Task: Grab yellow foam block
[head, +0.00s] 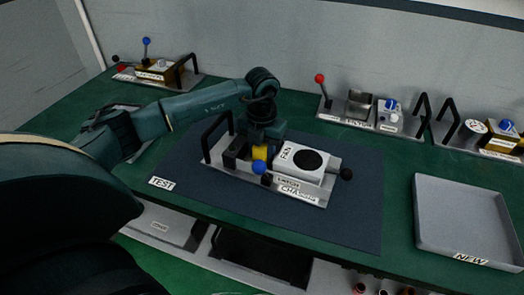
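The yellow foam block (260,153) sits in the grey chassis (311,193) on the dark mat, left of the white fan unit labelled FAN. Only part of the block shows. My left gripper (257,145) points down directly above the block and hides its top. The fingers are small and dark against the block, so I cannot tell whether they are apart or closed on it. My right gripper does not show.
A blue-knobbed lever (260,167) stands just in front of the block, and a black handle (216,136) rises at the chassis's left end. An empty grey NEW tray (466,261) lies at the right. More modules (362,112) line the back wall.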

